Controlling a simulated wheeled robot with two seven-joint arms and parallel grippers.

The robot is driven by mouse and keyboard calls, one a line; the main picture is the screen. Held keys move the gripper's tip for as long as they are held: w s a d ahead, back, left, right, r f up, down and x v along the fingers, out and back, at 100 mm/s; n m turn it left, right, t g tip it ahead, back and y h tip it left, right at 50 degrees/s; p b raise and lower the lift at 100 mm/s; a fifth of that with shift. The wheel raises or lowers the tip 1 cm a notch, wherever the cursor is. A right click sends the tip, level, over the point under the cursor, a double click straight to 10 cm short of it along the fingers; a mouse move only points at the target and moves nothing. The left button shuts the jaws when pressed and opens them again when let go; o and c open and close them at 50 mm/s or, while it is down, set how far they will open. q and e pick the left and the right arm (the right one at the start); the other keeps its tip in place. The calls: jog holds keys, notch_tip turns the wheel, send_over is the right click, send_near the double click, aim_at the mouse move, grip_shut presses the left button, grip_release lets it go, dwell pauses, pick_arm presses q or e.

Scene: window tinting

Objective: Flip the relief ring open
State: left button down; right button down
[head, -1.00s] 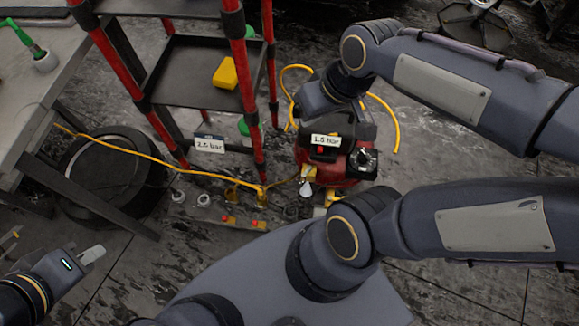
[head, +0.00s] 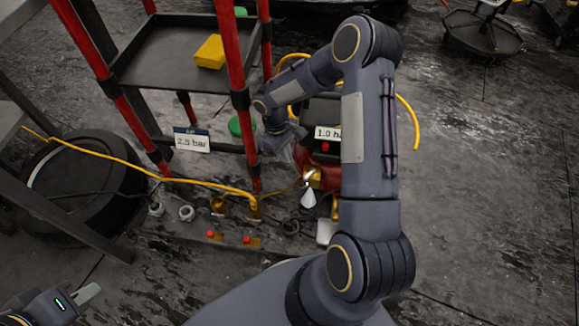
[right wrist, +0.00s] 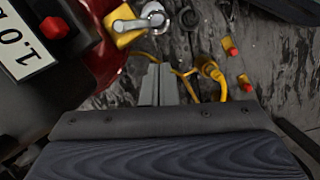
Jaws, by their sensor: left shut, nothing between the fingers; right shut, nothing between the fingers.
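The red compressor (head: 327,178) stands on the floor, partly covered by my right arm in the head view. Its label (head: 327,133) reads 1.0 bar. A silver lever fitting on a yellow block (right wrist: 130,35) and a small round metal fitting (right wrist: 154,17) show in the right wrist view. I cannot tell for certain which part is the relief ring. My right gripper (head: 284,157) is at the compressor's left side; in the right wrist view its fingers (right wrist: 158,72) are shut and empty, below the fittings. My left gripper (head: 90,291) is shut and empty at lower left.
A red-posted shelf rack (head: 237,100) stands left of the compressor, close to my right gripper. A yellow hose (head: 150,173) crosses to brass fittings (head: 218,206). A tire (head: 90,185) lies at left. A dark ring (head: 291,227) lies on the floor.

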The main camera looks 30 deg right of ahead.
aim_at(297, 182)
jog(key=b+x, duration=0.3)
jog(key=x, duration=0.6)
jog(key=shift+s, duration=0.15)
jog(key=n, duration=0.1)
jog(key=s+n, duration=0.1)
jog(key=shift+s+n+h, duration=0.3)
jog(key=shift+s+n, duration=0.05)
jog(key=shift+n, duration=0.05)
jog(key=shift+w, duration=0.1)
